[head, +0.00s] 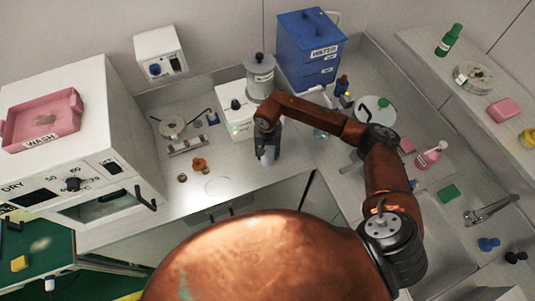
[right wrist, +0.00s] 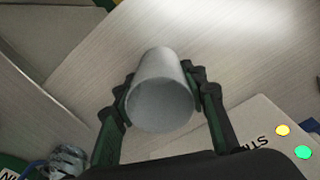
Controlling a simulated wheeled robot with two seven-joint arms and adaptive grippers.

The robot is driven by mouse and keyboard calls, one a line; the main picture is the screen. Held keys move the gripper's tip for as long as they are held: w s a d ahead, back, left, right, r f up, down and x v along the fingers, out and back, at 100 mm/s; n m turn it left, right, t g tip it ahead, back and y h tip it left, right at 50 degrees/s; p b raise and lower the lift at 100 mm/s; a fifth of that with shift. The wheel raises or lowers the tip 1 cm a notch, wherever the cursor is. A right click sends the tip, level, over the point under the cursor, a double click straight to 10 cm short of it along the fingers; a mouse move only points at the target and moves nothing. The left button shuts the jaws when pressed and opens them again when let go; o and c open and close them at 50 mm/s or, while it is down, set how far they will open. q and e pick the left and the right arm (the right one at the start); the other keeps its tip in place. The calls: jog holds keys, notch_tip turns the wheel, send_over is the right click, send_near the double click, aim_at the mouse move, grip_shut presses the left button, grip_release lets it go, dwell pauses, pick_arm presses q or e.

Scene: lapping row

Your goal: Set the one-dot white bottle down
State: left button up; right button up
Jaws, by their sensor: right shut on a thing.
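My right gripper (head: 267,157) is over the counter, just in front of a white box with green lights. In the right wrist view, my right gripper (right wrist: 163,98) is shut around a pale grey-white cylinder, which I take to be the white bottle (right wrist: 162,90). One round end faces the camera, and no dot shows on the visible side. In the head view the bottle is mostly hidden by the gripper. I cannot tell whether it touches the counter. My left gripper is not in view.
The counter (head: 235,172) left of the gripper is clear around a faint circle (head: 217,185). An orange part (head: 199,163) lies farther left. A white oven (head: 110,120) is at left.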

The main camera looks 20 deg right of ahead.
jog(key=shift+f, duration=0.2)
jog(key=shift+f, duration=0.2)
jog(key=o, duration=1.2)
jog(key=shift+c, duration=0.2)
jog(key=shift+r, duration=0.15)
